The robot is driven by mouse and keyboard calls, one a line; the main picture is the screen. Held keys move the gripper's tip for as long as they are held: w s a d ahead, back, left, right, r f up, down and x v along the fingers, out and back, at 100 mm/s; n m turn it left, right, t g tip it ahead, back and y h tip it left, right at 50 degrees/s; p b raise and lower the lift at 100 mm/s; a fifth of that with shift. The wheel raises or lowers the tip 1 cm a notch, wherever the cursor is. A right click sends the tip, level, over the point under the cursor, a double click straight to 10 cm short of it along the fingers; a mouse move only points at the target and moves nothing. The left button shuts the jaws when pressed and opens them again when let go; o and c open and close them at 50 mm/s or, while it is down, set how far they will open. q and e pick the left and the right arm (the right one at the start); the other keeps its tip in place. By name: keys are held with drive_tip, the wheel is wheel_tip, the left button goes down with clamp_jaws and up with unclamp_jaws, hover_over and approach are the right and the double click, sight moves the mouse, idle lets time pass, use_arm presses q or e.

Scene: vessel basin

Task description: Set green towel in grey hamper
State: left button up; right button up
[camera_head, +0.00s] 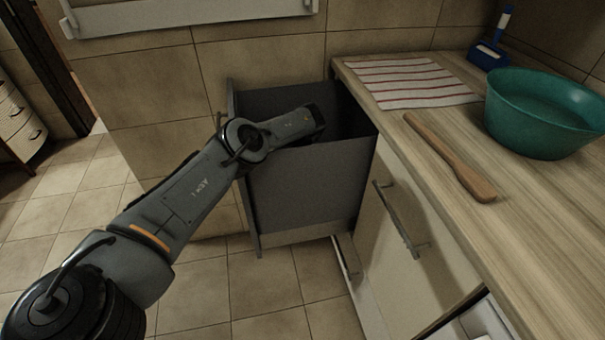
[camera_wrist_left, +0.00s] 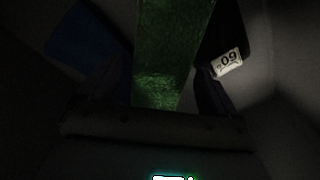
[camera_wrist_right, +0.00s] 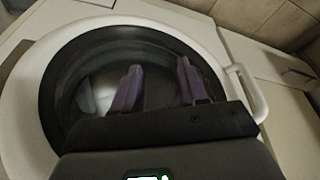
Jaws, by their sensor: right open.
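The grey hamper (camera_head: 305,185) is a pulled-out bin beside the counter in the head view. My left arm reaches over its side, with the wrist at its opening, and the left gripper is hidden there. In the dark left wrist view, the green towel (camera_wrist_left: 170,60) hangs as a long strip between the fingers of my left gripper (camera_wrist_left: 163,85). It is too dark to tell whether the fingers pinch it. My right gripper (camera_wrist_right: 158,82) is open and empty in the right wrist view, in front of a round machine door.
The counter holds a striped cloth (camera_head: 410,82), a wooden spatula (camera_head: 450,158), a teal basin (camera_head: 545,115) and a blue brush set (camera_head: 490,52). A white washing machine (camera_wrist_right: 25,120) with a round dark door fills the right wrist view. The tiled floor left of the hamper is clear.

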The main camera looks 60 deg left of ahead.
use_arm(q)
drive_tip(key=shift+r, duration=0.1)
wheel_tip(320, 180, up, 13)
drive_tip(key=p, duration=0.6)
drive_tip(key=shift+s+d+p, duration=0.15)
drive_tip(key=shift+s+p, duration=0.05)
drive_tip(key=shift+p, duration=0.15)
drive_tip(key=shift+r, duration=0.1)
